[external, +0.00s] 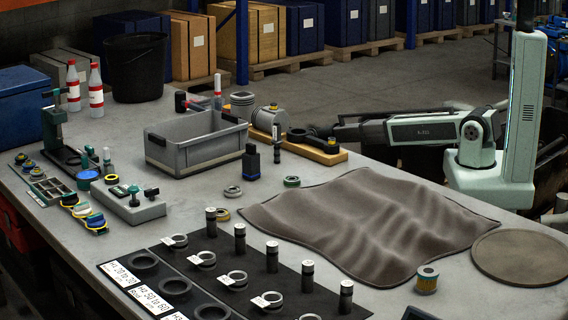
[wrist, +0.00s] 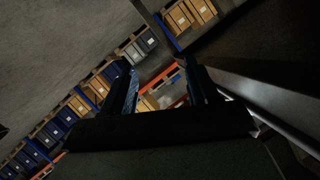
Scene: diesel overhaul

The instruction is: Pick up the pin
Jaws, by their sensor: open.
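Several upright dark cylinders with silver tops, which look like pins, stand on the black mat at the front; the middle one (external: 272,254) and the nearest one (external: 346,296) are among them. I cannot tell which one the task means. My gripper (wrist: 160,88) is open and empty in the wrist view, its two dark fingers apart against the distant floor and pallets. In the external view my arm reaches left above the back right of the bench, well away from the mat. The fingertips are hard to make out there, near the wooden board.
A grey bin (external: 196,148) and a wooden board with metal engine parts (external: 322,152) stand at the back. A rumpled brown cloth (external: 370,222) covers the middle right. A round brown disc (external: 525,258) and a small filter (external: 427,279) lie at right. Tagged rings (external: 203,259) lie beside the cylinders.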

